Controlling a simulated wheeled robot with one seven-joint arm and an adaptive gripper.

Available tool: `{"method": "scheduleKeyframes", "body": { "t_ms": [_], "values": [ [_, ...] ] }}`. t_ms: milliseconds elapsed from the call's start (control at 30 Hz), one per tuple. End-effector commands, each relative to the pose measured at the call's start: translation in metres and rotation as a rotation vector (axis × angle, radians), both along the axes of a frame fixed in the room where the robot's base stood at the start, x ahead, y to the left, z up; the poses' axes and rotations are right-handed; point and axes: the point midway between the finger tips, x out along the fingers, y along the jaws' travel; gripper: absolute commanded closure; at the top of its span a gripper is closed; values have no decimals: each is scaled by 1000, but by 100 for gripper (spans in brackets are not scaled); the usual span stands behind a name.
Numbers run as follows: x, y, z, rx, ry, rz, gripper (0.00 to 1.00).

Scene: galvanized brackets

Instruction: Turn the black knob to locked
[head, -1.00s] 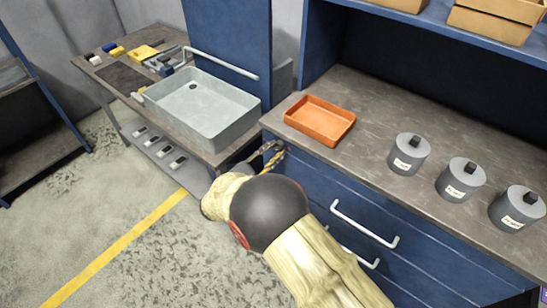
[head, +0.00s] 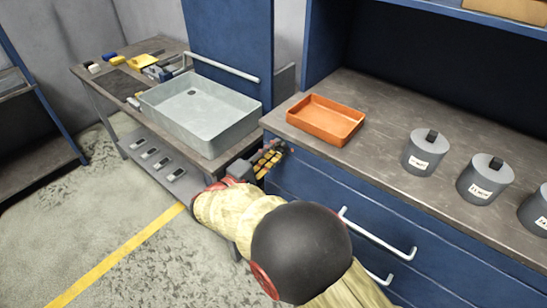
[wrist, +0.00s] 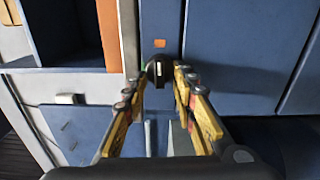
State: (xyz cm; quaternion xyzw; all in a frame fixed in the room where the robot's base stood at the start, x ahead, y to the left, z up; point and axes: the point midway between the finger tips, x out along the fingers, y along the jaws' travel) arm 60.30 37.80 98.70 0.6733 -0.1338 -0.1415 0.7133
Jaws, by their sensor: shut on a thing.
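The black knob (wrist: 158,71) is on the blue cabinet front in the wrist view, with a pale pointer line that looks near upright. An orange mark (wrist: 160,43) sits just above it, and a bit of green shows at its left edge. My gripper (wrist: 164,74) has its yellow fingers on both sides of the knob, shut on it. In the head view my gripper (head: 268,160) is at the left end of the blue drawer cabinet (head: 300,187), under the counter edge. The knob is hidden there.
An orange tray (head: 325,120) and several grey lidded canisters (head: 424,152) stand on the counter above. White drawer handles (head: 375,235) stick out near my arm. A grey basin (head: 200,112) sits on the bench at left. The floor at lower left is clear.

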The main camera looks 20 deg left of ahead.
Motion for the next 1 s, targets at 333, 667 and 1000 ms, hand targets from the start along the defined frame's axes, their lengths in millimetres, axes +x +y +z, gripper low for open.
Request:
{"method": "scheduleKeyframes", "body": {
  "t_ms": [333,667,1000],
  "values": [
    [0,0,0,66,-26,-1,98],
    [0,-1,0,68,-26,-1,98],
    [0,0,0,67,-27,-1,59]
  ]
}}
